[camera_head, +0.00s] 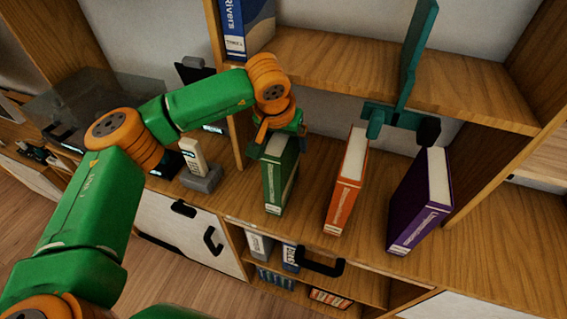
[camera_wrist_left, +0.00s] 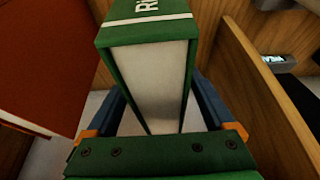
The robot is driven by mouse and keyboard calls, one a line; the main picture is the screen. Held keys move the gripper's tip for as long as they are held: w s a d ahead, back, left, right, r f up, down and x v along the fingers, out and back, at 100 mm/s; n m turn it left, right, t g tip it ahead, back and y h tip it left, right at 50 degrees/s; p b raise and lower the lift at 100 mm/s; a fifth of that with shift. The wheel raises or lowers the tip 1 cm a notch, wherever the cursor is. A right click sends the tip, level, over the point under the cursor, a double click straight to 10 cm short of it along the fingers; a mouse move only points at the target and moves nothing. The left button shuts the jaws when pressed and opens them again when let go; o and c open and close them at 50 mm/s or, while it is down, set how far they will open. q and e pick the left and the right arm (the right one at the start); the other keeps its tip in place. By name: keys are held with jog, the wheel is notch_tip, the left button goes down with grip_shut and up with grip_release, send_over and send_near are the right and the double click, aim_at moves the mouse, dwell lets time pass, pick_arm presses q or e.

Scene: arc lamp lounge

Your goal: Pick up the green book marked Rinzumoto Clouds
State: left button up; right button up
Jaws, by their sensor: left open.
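The green book (camera_head: 273,187) stands upright on the shelf, leftmost of three books in the head view. In the left wrist view the green book (camera_wrist_left: 152,78) fills the middle, with its white page block facing me and the letters "Ri" partly visible on its spine. My left gripper (camera_head: 277,128) is at the top of the green book. In the left wrist view its two fingers (camera_wrist_left: 160,112) lie on either side of the book, open, with the book between them. Whether they touch the covers I cannot tell. My right gripper is not in view.
An orange book (camera_head: 345,185) and a purple book (camera_head: 420,210) stand to the right on the same shelf (camera_head: 305,225). A wooden divider (camera_wrist_left: 255,95) is close beside the green book. A blue book (camera_head: 248,25) and a teal stand (camera_head: 405,85) are higher up.

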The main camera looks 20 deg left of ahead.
pick_arm(q)
jog(key=shift+f, duration=0.25)
dwell(0.3)
grip_shut()
